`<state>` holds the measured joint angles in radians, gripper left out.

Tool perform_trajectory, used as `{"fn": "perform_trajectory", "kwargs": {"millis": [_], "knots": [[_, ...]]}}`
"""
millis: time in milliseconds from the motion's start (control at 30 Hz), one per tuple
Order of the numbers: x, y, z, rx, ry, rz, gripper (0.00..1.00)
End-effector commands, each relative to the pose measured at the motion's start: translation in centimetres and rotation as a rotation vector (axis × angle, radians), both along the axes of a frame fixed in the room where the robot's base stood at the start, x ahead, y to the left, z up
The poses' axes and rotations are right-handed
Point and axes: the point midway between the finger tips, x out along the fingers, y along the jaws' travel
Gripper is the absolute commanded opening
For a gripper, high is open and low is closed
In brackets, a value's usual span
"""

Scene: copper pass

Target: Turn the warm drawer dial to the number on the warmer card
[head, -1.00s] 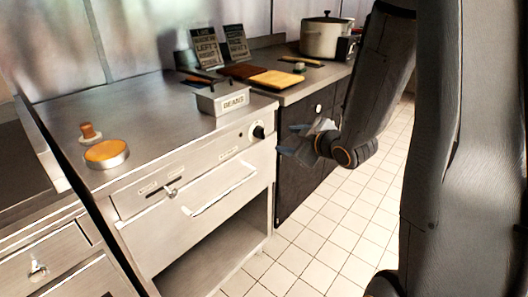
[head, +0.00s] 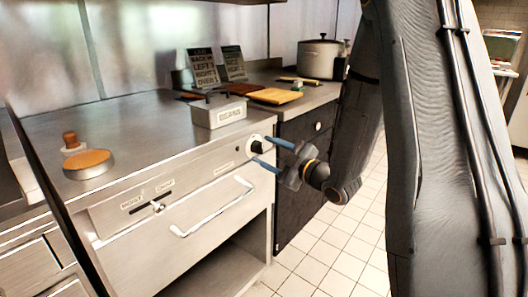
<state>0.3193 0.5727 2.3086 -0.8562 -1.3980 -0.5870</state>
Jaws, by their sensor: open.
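The warm drawer dial (head: 256,146) is a round knob, black and pale, on the steel front panel at the upper right of the drawer. Two dark cards, one (head: 203,68) left and one (head: 233,63) right, stand at the back. I see no clear number on either.
The warm drawer (head: 180,235) has a long bar handle (head: 212,210). A small lever (head: 157,207) sits on a plate to its left. On the counter are a labelled steel bin (head: 218,113), an orange-topped round tin (head: 89,163), cutting boards (head: 275,96) and a pot (head: 319,59).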

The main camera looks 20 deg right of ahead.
Motion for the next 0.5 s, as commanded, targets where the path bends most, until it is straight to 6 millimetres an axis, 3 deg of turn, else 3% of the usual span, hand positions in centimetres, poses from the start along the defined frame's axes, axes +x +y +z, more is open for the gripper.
{"fn": "perform_trajectory", "kwargs": {"millis": [133, 433, 500], "knots": [[0.96, 0.60, 0.04, 0.000, -0.002, 0.001, 0.50], [1.15, 0.66, 0.01, 0.000, -0.001, -0.001, 0.50], [1.15, 0.66, 0.01, 0.000, -0.001, -0.001, 0.38]]}}
